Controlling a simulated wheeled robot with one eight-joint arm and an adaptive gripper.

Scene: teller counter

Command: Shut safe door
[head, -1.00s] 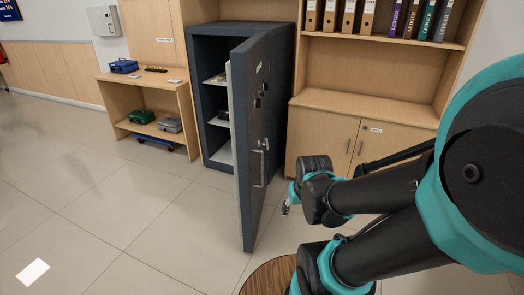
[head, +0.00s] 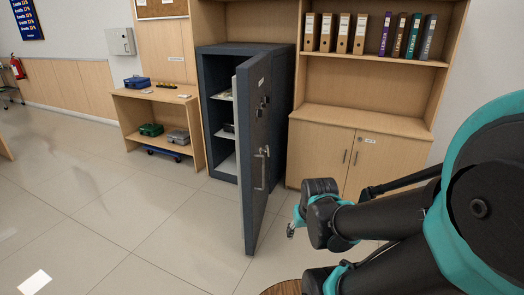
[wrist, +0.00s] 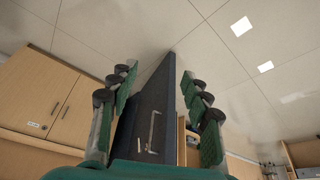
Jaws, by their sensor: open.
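The dark grey safe (head: 214,75) stands against the back wall. Its thick door (head: 256,190) stands wide open, swung out towards me, with shelves showing inside. The door's outer face faces right and bears a pale bar handle (head: 264,166) and dark locks. My gripper (head: 291,230) is right of the door, apart from it in the head view; it looks small and partly hidden by my wrist. In the wrist view my gripper (wrist: 160,82) is open and empty, with the door (wrist: 157,100) showing between its fingers and the handle (wrist: 153,131) low down. Contact with the door is not visible.
A wooden cabinet (head: 340,152) with binders above stands right of the safe. A low shelf unit (head: 160,105) with cash boxes stands left. A round wooden top (head: 284,287) shows at the bottom edge. The tiled floor left of the door is clear.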

